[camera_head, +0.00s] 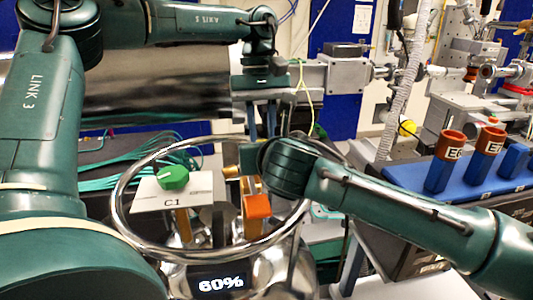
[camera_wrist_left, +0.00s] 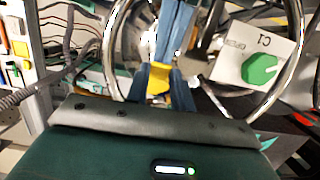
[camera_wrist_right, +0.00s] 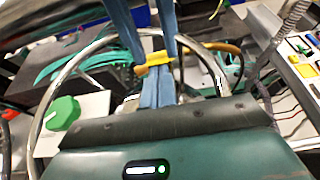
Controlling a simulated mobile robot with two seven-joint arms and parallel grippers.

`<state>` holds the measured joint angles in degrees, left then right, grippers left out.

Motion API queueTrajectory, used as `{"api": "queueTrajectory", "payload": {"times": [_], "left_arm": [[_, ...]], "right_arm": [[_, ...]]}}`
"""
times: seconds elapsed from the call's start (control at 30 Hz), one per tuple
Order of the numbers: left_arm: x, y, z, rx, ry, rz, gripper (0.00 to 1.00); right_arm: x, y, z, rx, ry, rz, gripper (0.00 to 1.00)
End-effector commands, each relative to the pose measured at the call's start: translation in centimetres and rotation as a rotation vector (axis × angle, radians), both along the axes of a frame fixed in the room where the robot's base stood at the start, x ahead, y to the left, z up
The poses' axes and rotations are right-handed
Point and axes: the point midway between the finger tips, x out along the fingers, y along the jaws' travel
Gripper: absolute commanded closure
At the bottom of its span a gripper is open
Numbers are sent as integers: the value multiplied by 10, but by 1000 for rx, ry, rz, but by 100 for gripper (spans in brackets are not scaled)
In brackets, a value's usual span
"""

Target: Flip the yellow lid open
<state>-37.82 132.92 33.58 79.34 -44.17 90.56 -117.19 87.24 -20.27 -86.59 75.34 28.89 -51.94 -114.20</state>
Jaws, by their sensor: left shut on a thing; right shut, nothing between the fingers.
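The yellow lid (camera_wrist_left: 158,78) shows in the left wrist view between the blue fingers of my left gripper (camera_wrist_left: 160,84), which is shut on it. In the right wrist view the lid (camera_wrist_right: 156,60) lies at the tips of my right gripper (camera_wrist_right: 158,78), whose fingers are together and empty; I cannot tell whether they touch it. The left gripper's fingers come down on it from above there. In the head view my left gripper (camera_head: 270,122) points down, its tips hidden behind my right wrist. The lid is not clearly visible in that view.
A steel ring (camera_head: 122,196) surrounds the work area above a vessel with a 60% display (camera_head: 220,283). A C1 card (camera_head: 150,198) with a green knob (camera_head: 173,177) is at its left. A blue rack (camera_head: 462,190) with capped tubes stands right. An orange block (camera_head: 257,206) is inside the ring.

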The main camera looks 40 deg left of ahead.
Motion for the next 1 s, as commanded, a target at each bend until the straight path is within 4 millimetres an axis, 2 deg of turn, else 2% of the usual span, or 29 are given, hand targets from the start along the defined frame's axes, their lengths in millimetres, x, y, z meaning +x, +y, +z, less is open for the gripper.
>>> {"api": "queueTrajectory", "payload": {"times": [0.03, 0.17, 0.2, 0.43, 0.77, 0.87, 1.0], "left_arm": [[-2, -3, -1, -4, 8, -3, 100], [-2, -3, -2, -5, 11, -4, 100], [-2, -4, -2, -5, 11, -4, 74], [-2, -3, -1, -4, 9, -4, 55], [0, -1, 4, -3, 6, -3, 55], [2, 1, 17, -1, 3, -1, 55], [7, 6, 45, -1, 2, 0, 55]], "right_arm": [[2, 1, 10, 17, -17, 3, 100], [2, 2, 13, 21, -21, 4, 100], [2, 2, 13, 21, -21, 4, 100], [2, 1, 10, 16, -16, 3, 100], [1, 1, 8, 14, -13, 3, 100], [1, 1, 8, 13, -13, 3, 100], [1, 1, 8, 13, -13, 2, 100]]}}
